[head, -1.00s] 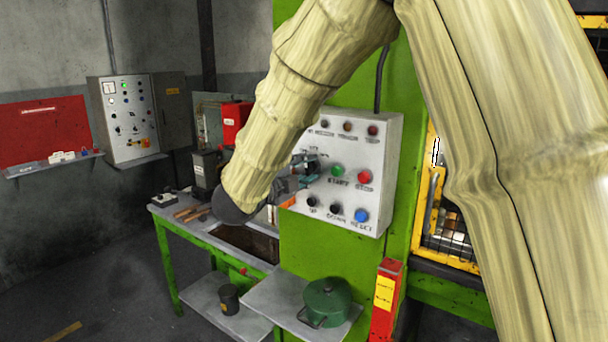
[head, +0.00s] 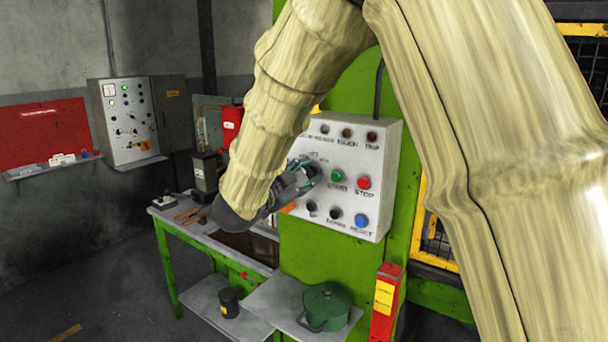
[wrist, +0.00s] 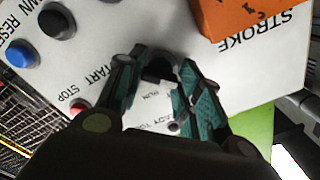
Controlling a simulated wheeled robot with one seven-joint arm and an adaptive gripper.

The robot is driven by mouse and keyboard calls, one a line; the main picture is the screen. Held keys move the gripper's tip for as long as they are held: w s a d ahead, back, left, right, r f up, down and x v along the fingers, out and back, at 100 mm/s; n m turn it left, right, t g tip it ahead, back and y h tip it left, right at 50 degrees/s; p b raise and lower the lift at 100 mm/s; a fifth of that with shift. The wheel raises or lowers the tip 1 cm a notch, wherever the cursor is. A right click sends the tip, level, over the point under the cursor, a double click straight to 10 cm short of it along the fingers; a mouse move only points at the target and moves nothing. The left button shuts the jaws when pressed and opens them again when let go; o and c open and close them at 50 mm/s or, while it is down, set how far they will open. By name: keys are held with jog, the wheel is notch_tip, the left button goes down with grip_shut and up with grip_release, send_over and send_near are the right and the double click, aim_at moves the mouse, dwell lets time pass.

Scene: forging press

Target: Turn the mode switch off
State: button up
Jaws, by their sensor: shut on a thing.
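The mode switch, a black knob (wrist: 158,69), sits on the pale control panel (head: 376,150) left of the green start button (head: 337,175). My gripper (head: 305,173) is at the panel's left half in the head view. In the wrist view my gripper (wrist: 165,74) has its teal-padded fingers on both sides of the knob, closed on it. A RUN label shows just below the knob there, and part of another label lies between the fingers. The fingers hide part of the knob, so its pointing direction is unclear.
The red stop button (head: 363,182) and blue reset button (head: 361,220) are close by on the panel. An orange block (wrist: 240,15) stands out near the fingers. A green pot (head: 326,304) stands on a low shelf, beside a red post (head: 386,305).

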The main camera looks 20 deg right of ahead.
jog(key=shift+f, duration=0.15)
jog(key=o, duration=1)
jog(key=v, duration=1.2)
